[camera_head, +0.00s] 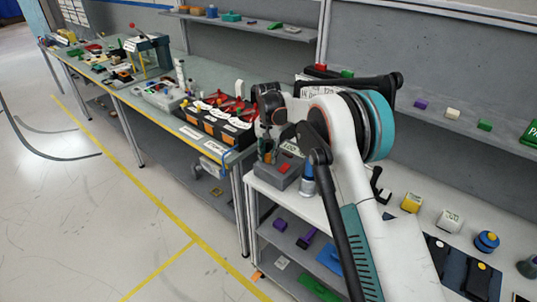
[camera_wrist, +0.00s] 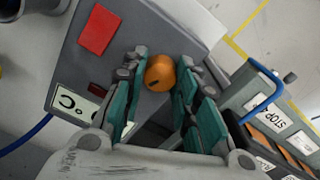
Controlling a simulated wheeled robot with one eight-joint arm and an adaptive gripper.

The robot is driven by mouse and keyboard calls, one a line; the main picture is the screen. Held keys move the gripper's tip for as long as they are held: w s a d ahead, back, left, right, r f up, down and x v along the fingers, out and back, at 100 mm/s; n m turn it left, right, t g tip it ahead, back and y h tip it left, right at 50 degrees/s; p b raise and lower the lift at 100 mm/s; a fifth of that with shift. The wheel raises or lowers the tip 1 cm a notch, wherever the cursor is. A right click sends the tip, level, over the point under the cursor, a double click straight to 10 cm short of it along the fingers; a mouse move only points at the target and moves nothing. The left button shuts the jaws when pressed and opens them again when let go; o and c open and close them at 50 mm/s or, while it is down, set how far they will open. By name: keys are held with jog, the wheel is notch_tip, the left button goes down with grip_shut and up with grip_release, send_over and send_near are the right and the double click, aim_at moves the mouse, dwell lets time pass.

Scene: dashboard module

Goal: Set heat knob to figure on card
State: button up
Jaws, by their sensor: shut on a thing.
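The grey dashboard module (camera_head: 288,181) sits on the white bench, and its top face shows in the wrist view (camera_wrist: 125,45). The orange round knob (camera_wrist: 160,72) with a dark mark stands on it. My gripper (camera_wrist: 158,80) is shut on the knob, one green-padded finger on each side; in the head view my gripper (camera_head: 268,152) is over the module's left part. A red square (camera_wrist: 98,29) and a pale "°C" label (camera_wrist: 76,104) are on the module's face. A white card (camera_head: 291,148) behind the module seems to read "100", partly hidden by my arm.
A blue-white bottle (camera_head: 308,180) stands close to the module's right. Black bins with orange fronts (camera_head: 200,125) and a STOP label line the green bench at left. Yellow and white blocks (camera_head: 411,203) stand farther right.

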aim_at(268, 155)
jog(key=o, duration=1.1)
notch_tip(268, 155, up, 12)
